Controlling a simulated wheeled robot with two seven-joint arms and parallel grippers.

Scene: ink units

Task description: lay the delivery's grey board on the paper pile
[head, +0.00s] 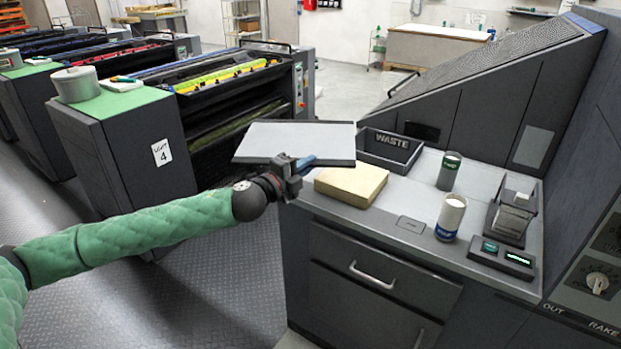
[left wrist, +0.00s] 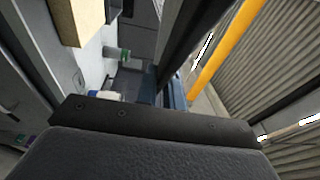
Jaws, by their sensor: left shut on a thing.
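The grey board (head: 290,140), a flat light-grey sheet with a dark front edge, is held about level in the head view. My left gripper (head: 302,164) is shut on its near edge, toward the right part of that edge. The paper pile (head: 352,187), a cream block, lies on the counter just right of and below the gripper. The board is apart from the pile, up and to its left. In the left wrist view the pile (left wrist: 82,20) shows at the top left, and a dark close part fills the bottom. My right gripper is not in view.
On the counter (head: 395,235), a dark WASTE bin (head: 388,150) stands behind the pile. Two cans, a green-banded one (head: 449,171) and a blue-banded one (head: 450,217), stand to its right, near a small dark device (head: 511,216). A printing machine (head: 235,90) stands behind the board.

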